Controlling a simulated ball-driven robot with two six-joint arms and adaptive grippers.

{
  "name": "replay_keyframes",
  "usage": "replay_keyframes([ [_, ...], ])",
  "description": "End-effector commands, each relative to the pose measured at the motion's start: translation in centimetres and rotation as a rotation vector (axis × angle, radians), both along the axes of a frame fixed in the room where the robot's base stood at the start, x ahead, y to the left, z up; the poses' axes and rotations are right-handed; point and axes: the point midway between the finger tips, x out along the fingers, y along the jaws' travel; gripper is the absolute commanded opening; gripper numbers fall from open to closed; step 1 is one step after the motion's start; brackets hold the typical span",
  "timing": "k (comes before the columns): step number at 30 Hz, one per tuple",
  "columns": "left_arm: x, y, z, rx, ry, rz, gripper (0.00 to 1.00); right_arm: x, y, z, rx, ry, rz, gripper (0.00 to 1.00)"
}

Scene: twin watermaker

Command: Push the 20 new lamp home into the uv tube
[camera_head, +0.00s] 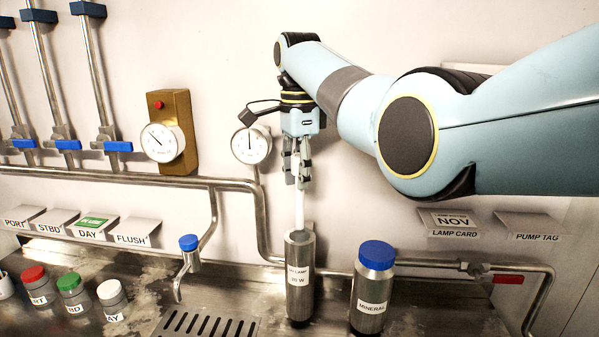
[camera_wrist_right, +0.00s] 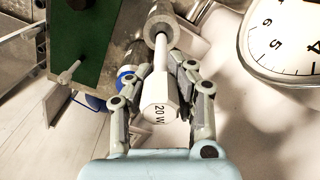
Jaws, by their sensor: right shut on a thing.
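The new lamp (camera_head: 299,205) is a slim white rod standing upright, its lower end at the open top of the uv tube (camera_head: 299,300). The uv tube is a grey cylinder with a white label reading "20 W", on the metal counter. My right gripper (camera_head: 298,180) is above the tube and shut on the lamp's upper part. In the right wrist view, the lamp's white end cap (camera_wrist_right: 158,112) reads "20 W" and sits between the fingers. Its rod runs to the tube's mouth (camera_wrist_right: 160,25). How deep it sits inside is hidden. My left gripper is not in view.
A blue-capped mineral bottle (camera_head: 372,290) stands right of the tube. A tap with a blue knob (camera_head: 189,243) and a drain grille (camera_head: 210,323) are to the left. Pipes and a round gauge (camera_head: 251,145) are close behind. Several capped jars stand at the far left.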

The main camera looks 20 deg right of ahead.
Motion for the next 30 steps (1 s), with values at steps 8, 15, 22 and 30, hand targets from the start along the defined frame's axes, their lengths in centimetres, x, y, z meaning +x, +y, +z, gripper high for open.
replay_keyframes([
  [8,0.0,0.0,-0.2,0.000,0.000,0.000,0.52,0.0,0.0,-0.7,0.000,0.000,0.000,0.00],
  [15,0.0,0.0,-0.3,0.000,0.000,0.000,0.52,0.0,0.0,-1.3,0.000,-0.001,0.000,0.00],
  [22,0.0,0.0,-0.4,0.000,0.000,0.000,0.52,0.0,0.0,-1.9,0.000,0.000,0.000,0.00],
  [30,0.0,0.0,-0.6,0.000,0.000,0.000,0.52,0.0,0.0,-2.6,0.000,0.000,0.000,0.00],
])
